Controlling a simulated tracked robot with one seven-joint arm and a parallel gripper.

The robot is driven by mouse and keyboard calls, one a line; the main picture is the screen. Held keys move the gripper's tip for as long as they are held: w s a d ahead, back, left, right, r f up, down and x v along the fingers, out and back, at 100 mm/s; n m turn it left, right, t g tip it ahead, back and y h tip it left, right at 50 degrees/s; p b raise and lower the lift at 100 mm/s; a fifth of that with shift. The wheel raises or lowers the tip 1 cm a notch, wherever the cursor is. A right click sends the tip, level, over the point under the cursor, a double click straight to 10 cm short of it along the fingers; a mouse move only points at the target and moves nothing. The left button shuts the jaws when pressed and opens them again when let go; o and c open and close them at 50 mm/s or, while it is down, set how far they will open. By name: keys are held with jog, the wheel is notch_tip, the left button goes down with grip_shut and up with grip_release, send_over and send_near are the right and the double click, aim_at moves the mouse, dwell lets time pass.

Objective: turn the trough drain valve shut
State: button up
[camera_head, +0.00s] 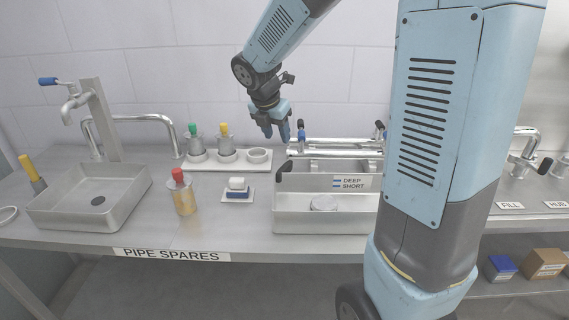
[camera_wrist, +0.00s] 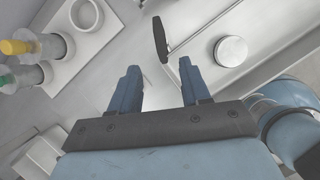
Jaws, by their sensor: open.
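The steel trough (camera_head: 300,219) stands on the bench, with a round metal disc (camera_head: 324,203) on its floor. A dark lever handle (camera_head: 284,168) sits at the trough's left end; I take it for the drain valve. In the wrist view the lever (camera_wrist: 160,40) lies just beyond my fingertips, beside the trough wall, and the disc (camera_wrist: 230,51) is right of it. My gripper (camera_head: 276,131) is open and empty, above and slightly left of the lever, apart from it. The valve body under the lever is hidden.
A white rack (camera_head: 257,157) with green- and yellow-capped jars is to the left. A red-capped bottle (camera_head: 182,192) and a small block (camera_head: 237,189) stand in front. A sink (camera_head: 57,216) is far left.

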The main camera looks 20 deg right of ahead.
aim_at(286, 165)
jog(key=x, duration=1.4)
jog(key=shift+a, duration=0.1)
grip_shut()
